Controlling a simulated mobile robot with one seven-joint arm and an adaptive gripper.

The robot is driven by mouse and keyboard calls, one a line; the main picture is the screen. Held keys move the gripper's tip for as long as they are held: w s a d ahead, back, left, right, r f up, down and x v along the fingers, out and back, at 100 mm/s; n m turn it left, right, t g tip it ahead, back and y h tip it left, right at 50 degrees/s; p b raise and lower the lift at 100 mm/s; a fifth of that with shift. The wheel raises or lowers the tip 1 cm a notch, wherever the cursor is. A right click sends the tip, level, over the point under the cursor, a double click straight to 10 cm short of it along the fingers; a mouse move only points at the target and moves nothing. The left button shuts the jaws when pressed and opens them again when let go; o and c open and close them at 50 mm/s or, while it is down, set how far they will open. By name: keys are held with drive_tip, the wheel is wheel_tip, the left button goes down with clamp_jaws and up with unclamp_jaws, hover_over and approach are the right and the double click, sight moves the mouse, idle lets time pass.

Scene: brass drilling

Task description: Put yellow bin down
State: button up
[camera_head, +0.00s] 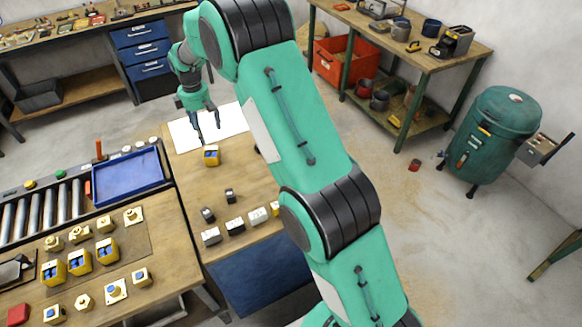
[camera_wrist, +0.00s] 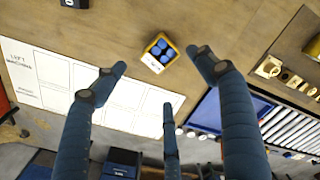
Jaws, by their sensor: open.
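A small yellow bin (camera_head: 211,156) with blue pieces inside stands on the wooden bench (camera_head: 187,166), close to the near edge of a white sheet. It also shows in the wrist view (camera_wrist: 160,52), upright, just beyond my fingertips. My gripper (camera_head: 207,133) is over the white sheet (camera_head: 182,133), with its fingers spread. In the wrist view my gripper (camera_wrist: 160,75) is open and empty, and the yellow bin lies in the gap ahead of the fingers, apart from them. The sheet in the wrist view (camera_wrist: 60,82) has printed boxes and lettering.
A blue tray (camera_head: 128,178) lies left of the bench beside a roller conveyor (camera_head: 40,208). Several yellow bins (camera_head: 80,261) and brass parts stand on the near left table (camera_head: 165,255). Small dark and white blocks (camera_head: 235,226) stand at the bench's near end.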

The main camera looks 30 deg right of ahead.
drive_tip(key=s+d+r+m+t, duration=0.1)
drive_tip(key=s+d+r+m, duration=0.2)
drive_tip(key=s+r, duration=0.95)
drive_tip(key=s+d+r+m+t, duration=0.2)
drive_tip(key=s+d+r+m, duration=0.1)
drive_tip(key=s+r, duration=0.9)
drive_tip(key=s+d+r+m+t, duration=0.1)
drive_tip(key=s+d+m, duration=0.1)
drive_tip(key=s, duration=1.3)
drive_tip(key=s+d+m+t, duration=0.1)
drive_tip(key=s+m, duration=0.3)
drive_tip(key=s, duration=1.1)
drive_tip(key=shift+d+r+m, duration=0.35)
drive_tip(key=shift+d+m, duration=0.05)
drive_tip(key=shift+f, duration=0.1)
drive_tip(key=shift+f+b, duration=0.8)
drive_tip(key=shift+b, duration=0.1)
drive_tip(key=shift+o, duration=0.7)
